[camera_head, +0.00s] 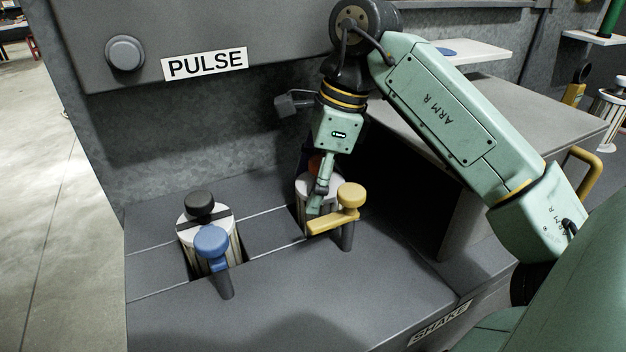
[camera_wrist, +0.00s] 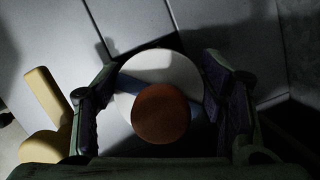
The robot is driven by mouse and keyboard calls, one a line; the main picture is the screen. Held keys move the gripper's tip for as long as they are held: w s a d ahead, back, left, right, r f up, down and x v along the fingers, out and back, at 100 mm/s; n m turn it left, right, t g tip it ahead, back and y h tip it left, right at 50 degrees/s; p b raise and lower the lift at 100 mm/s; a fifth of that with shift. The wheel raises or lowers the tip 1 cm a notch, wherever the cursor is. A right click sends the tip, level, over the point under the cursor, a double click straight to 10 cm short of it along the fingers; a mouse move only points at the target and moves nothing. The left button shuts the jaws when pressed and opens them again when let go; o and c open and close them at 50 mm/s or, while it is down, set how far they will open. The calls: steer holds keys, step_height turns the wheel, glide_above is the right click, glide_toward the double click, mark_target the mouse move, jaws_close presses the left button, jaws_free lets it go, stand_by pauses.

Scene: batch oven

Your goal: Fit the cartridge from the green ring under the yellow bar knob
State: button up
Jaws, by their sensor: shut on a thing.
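The cartridge (camera_head: 304,184) has a pale ribbed body, a white top and a red-brown knob. It stands upright at the rear slot beside the yellow bar knob (camera_head: 350,195); my gripper partly hides it, and I cannot tell how deep it sits. The wrist view shows its white top (camera_wrist: 160,66) with a blue stripe and the round knob (camera_wrist: 160,113). My gripper (camera_wrist: 165,105) is shut on it, one finger on each side. The yellow bar (camera_wrist: 46,95) lies to the left in the wrist view, apart from the cartridge top. I cannot make out a green ring.
A second cartridge (camera_head: 190,233) with a black knob stands in the left slot, behind a blue bar knob (camera_head: 211,241). The PULSE panel (camera_head: 205,63) overhangs behind. A grey block (camera_head: 490,110) and a white shelf (camera_head: 470,52) with a blue disc stand right. The front deck is clear.

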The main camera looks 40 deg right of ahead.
stand_by(0.3)
steer(key=o, duration=2)
steer(key=shift+o, duration=0.2)
steer(key=v, duration=1.2)
